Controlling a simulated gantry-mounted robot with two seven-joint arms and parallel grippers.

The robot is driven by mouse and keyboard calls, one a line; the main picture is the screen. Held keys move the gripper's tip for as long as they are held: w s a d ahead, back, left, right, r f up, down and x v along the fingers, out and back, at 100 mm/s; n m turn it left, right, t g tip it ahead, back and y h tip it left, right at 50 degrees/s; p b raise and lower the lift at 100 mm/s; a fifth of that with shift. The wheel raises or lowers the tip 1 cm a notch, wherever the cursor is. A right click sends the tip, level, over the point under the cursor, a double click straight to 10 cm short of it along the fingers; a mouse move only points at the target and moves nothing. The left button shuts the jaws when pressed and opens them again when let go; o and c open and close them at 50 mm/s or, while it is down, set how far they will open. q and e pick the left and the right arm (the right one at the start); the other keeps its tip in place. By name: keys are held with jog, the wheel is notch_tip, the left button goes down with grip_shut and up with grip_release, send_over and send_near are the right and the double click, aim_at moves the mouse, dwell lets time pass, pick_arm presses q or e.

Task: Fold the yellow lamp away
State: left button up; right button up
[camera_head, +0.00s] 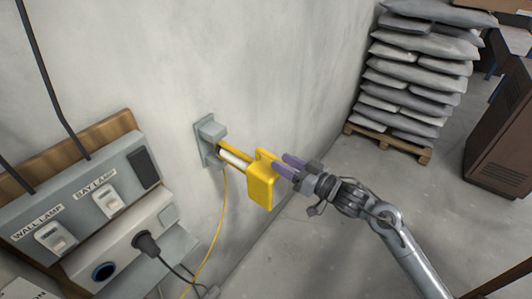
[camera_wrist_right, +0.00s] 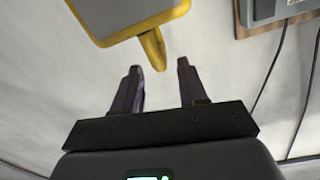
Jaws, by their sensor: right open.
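The yellow lamp (camera_head: 262,187) is on the wall at the middle of the head view. Its arm (camera_head: 236,158) reaches out from a grey wall bracket (camera_head: 209,136), so the lamp stands away from the wall. My right gripper (camera_head: 284,166) is just right of the lamp head, its purple fingers pointing at it. In the right wrist view the fingers (camera_wrist_right: 160,85) are spread apart with nothing between them. The lamp's yellow-rimmed head (camera_wrist_right: 130,18) is just beyond their tips there, with a yellow tab hanging toward the gap. I cannot tell whether they touch. My left gripper is not in view.
A switch panel labelled wall lamp and bay lamp (camera_head: 90,200) is at the left, with a plugged-in socket box (camera_head: 130,240) below. A yellow cable (camera_head: 218,225) hangs from the bracket. Stacked grey sacks (camera_head: 415,75) and a brown cabinet (camera_head: 500,130) stand at the right. Floor between is clear.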

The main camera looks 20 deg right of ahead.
aim_at(266, 152)
jog(key=shift+p+x, duration=0.55)
jog(key=shift+x, duration=2.95)
jog(key=shift+c, duration=0.3)
grip_shut()
